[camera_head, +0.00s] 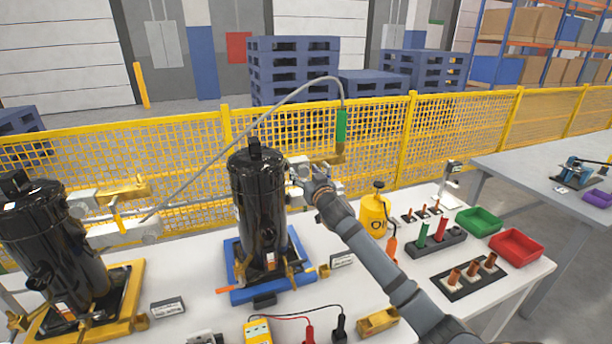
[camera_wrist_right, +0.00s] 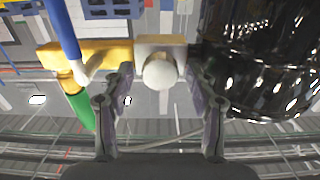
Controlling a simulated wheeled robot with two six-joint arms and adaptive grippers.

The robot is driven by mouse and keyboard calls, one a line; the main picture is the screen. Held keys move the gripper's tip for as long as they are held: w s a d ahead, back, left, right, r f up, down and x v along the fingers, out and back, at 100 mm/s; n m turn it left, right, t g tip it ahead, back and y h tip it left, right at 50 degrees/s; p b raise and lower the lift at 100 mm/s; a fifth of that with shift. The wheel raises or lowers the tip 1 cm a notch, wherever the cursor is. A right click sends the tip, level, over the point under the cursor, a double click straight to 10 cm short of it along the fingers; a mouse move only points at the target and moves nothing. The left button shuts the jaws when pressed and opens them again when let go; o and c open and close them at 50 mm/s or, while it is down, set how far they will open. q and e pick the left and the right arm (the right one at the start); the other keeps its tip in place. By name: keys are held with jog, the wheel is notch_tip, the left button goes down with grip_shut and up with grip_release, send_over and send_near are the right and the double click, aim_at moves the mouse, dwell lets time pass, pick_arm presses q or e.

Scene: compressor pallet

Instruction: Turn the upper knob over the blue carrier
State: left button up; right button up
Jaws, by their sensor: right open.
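The blue carrier (camera_head: 262,293) holds a black compressor (camera_head: 258,200) upright near the middle of the table. To the right of the compressor's upper part is a pale valve block (camera_head: 297,163) with brass pipework. My right gripper (camera_head: 318,186) is at this block, partly covering it. In the right wrist view, a round white knob (camera_wrist_right: 160,71) on a pale block lies between the two spread fingertips of my right gripper (camera_wrist_right: 161,82). The fingers flank the knob; I cannot tell whether they touch it. My left gripper is not in view.
A green-handled hose fitting (camera_head: 341,125) rises just behind the right gripper. A second black compressor (camera_head: 55,235) stands in a yellow carrier at left. A yellow bottle (camera_head: 374,214), a green bin (camera_head: 479,221) and a red bin (camera_head: 516,247) are at right. Yellow mesh fencing runs behind.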

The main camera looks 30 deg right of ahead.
jog(key=v, duration=1.2)
dwell(0.4)
